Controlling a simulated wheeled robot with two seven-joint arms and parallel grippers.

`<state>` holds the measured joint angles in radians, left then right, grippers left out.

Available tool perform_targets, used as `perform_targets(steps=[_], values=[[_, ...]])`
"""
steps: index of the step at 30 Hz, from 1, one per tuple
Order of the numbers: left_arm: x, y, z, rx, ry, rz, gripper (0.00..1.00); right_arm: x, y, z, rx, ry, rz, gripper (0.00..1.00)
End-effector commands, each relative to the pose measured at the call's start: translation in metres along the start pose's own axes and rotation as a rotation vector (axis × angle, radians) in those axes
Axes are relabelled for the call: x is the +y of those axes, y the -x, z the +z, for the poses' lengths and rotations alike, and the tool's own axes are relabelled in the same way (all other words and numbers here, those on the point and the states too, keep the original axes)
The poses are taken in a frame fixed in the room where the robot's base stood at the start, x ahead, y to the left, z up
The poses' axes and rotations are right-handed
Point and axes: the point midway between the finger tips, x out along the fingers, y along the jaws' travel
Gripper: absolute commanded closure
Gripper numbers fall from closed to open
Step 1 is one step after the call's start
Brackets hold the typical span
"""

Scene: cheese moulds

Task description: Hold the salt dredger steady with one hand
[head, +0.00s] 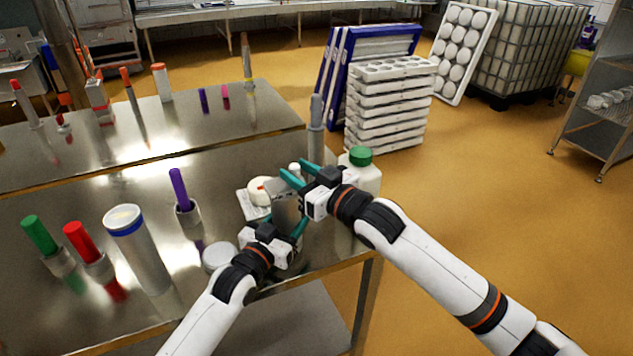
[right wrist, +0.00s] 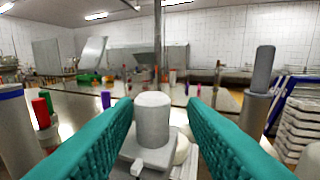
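A grey cylinder, apparently the salt dredger (head: 287,212), stands near the table's right end between my two grippers. In the right wrist view the grey cylinder (right wrist: 153,120) is upright, ahead of and between the spread fingers, with a visible gap on each side. My right gripper (head: 297,175) is open, its teal fingers pointing left above and behind the cylinder in the head view. My left gripper (head: 297,228) is low in front of the cylinder, one teal finger close along its right side. Its other finger is hidden, so I cannot tell whether it grips.
A white bottle with a green cap (head: 360,157) stands right of my right gripper. A white round object (head: 258,190) and a round lidded tub (head: 219,256) are left of the grippers. A purple-handled tool (head: 179,188) and a large metal cylinder (head: 138,250) stand farther left.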

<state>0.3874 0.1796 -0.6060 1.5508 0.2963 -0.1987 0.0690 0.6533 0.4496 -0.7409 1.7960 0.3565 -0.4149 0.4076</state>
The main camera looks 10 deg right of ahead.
Motion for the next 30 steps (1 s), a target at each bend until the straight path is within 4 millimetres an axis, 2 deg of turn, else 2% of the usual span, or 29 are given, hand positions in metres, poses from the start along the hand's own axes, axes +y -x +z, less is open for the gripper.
perform_targets(steps=[9, 15, 21, 30], values=[[-0.001, 0.000, -0.001, 0.003, 0.000, -0.001, 0.79, -0.001, 0.065, -0.002, 0.004, 0.001, -0.002, 0.62], [-0.001, 0.000, -0.001, 0.002, 0.000, -0.001, 0.79, -0.001, 0.099, -0.002, 0.004, 0.002, -0.003, 0.62], [-0.001, 0.000, -0.001, 0.002, 0.001, -0.001, 0.79, -0.001, 0.112, -0.001, 0.002, 0.001, -0.003, 0.62], [-0.001, 0.000, -0.001, 0.002, 0.000, -0.001, 0.79, -0.001, 0.113, 0.000, 0.001, 0.001, -0.002, 0.62]])
